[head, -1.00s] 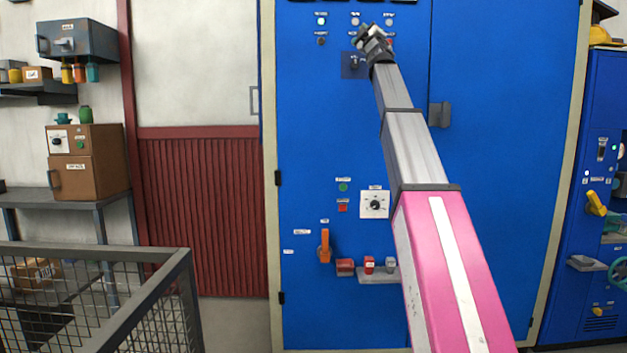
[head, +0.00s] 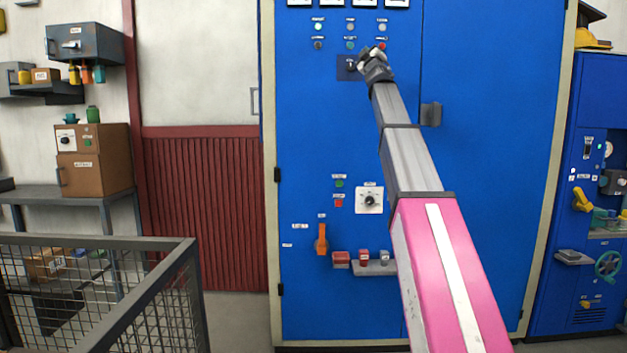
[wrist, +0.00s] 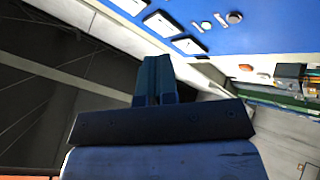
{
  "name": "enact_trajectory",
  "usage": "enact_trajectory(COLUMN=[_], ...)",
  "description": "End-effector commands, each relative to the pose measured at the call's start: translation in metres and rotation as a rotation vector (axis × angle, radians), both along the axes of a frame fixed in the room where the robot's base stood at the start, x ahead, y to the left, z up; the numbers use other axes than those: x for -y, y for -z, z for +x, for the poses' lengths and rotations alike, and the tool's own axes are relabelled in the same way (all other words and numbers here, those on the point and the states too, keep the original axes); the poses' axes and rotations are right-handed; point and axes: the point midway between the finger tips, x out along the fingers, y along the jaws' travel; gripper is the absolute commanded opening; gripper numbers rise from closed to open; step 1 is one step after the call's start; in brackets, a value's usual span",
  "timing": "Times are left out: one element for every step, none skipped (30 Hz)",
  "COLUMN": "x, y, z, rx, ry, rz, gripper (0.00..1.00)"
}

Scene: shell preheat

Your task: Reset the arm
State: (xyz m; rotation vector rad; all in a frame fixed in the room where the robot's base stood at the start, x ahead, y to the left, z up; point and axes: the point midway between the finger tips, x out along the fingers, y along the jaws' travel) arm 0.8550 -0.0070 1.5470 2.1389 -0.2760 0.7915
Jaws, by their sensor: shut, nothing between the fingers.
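My gripper (head: 368,56) is at the far end of my raised arm, in front of the upper part of the blue cabinet (head: 330,120) in the head view. In the wrist view my gripper (wrist: 155,78) shows with its two dark fingers together and nothing between them. A dark square plate (head: 347,68) on the cabinet sits just left of the gripper in the head view. I cannot tell whether the gripper touches the cabinet.
The cabinet carries indicator lamps (head: 318,27), a dial (head: 370,200), an orange lever (head: 321,240) and a small shelf (head: 375,268). A mesh railing (head: 150,290) stands at lower left. Brown boxes (head: 95,160) sit on a table behind it. Another blue machine (head: 585,200) is at right.

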Motion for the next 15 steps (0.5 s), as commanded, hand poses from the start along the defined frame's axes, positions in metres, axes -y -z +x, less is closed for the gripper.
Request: enact_trajectory(x=[0.002, 0.003, 0.005, 0.006, 0.007, 0.009, 0.011, 0.012, 0.015, 0.017, 0.019, 0.021, 0.023, 0.025, 0.027], y=[0.017, 0.025, 0.037, 0.047, 0.058, 0.073, 0.086, 0.101, 0.121, 0.139, 0.158, 0.184, 0.204, 0.224, 0.250], z=[0.003, 0.005, 0.008, 0.011, 0.014, 0.017, 0.019, 0.022, 0.026, 0.028, 0.031, 0.034, 0.035, 0.037, 0.038], rx=[-0.024, -0.036, -0.056, -0.071, -0.089, -0.113, -0.133, -0.156, -0.188, -0.216, -0.248, -0.289, -0.321, -0.353, -0.396], ry=[0.004, 0.006, 0.009, 0.012, 0.015, 0.020, 0.023, 0.027, 0.034, 0.039, 0.044, 0.054, 0.059, 0.065, 0.075], rz=[0.014, 0.023, 0.037, 0.048, 0.059, 0.075, 0.088, 0.104, 0.124, 0.142, 0.162, 0.187, 0.207, 0.226, 0.251], gripper=[0.00, 0.00, 0.00, 0.00, 0.00, 0.00, 0.00, 0.00, 0.00, 0.00, 0.00, 0.00, 0.00, 0.00, 0.00])
